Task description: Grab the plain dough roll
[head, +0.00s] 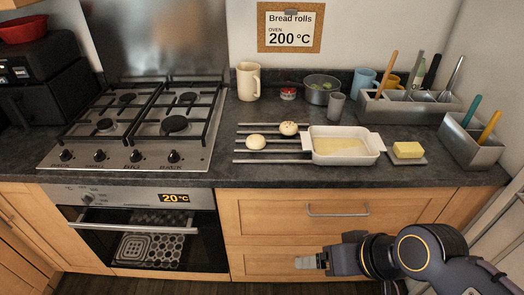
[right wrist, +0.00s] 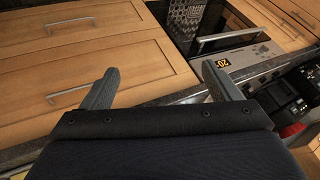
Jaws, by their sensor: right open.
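The plain dough roll (head: 256,142) is a smooth pale ball on metal bars on the counter. A second roll (head: 289,128) with dark specks on top sits behind it to the right. My right gripper (head: 311,262) is in front of the drawers, below the counter and well apart from both rolls. In the right wrist view its two fingers (right wrist: 160,88) stand wide apart with nothing between them. My left gripper is in neither view.
A white baking dish (head: 346,160) stands right of the rolls, with butter (head: 408,149) beside it. A gas hob (head: 145,125) is to the left, above an oven (head: 150,240). A cream mug (head: 248,82) and a pot (head: 322,89) stand behind. The counter's front edge is mostly clear.

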